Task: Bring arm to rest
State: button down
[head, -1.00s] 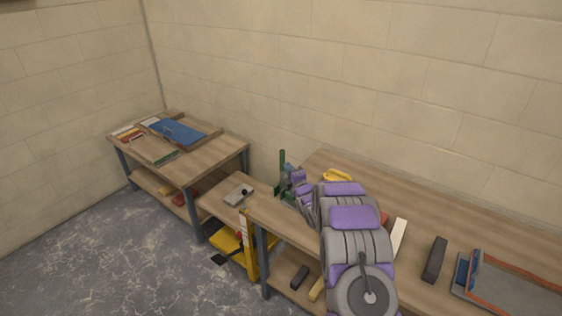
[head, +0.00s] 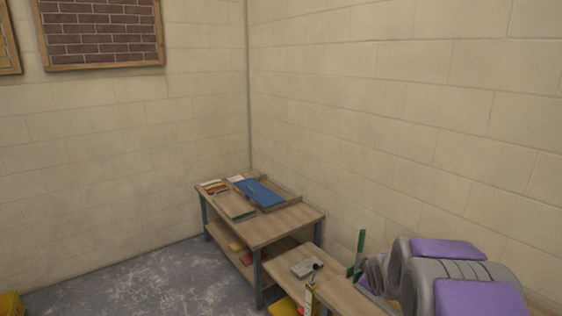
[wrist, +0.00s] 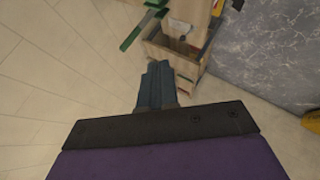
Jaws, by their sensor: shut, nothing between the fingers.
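My arm, grey with purple pads, shows at the lower right of the head view. Its far end is hidden there behind its own links. In the wrist view my gripper (wrist: 157,84) has its blue-grey fingers together with nothing between them. It points over the benches and is apart from them. A green upright piece (head: 360,252) stands near the arm in the head view. It also shows at the top of the wrist view (wrist: 133,30).
A wooden bench (head: 262,230) with a blue board (head: 258,193) stands in the corner. A lower bench (head: 340,295) holds a grey block (head: 306,267). A framed brick panel (head: 100,32) hangs on the left wall.

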jog(key=s+a+r+m+g, duration=0.1)
jog(key=s+a+m+g, duration=0.2)
jog(key=s, duration=1.2)
jog(key=s+a+r+m+g+y, duration=0.1)
jog(key=s+a+m+g, duration=0.2)
jog(key=s, duration=1.3)
jog(key=s+a+r+m+g, duration=0.1)
jog(key=s+a+m+g, duration=0.2)
jog(key=s, duration=1.3)
jog(key=shift+s+a+g+y, duration=0.15)
jog(key=shift+a+g+y, duration=0.25)
jog(key=shift+a+g, duration=0.75)
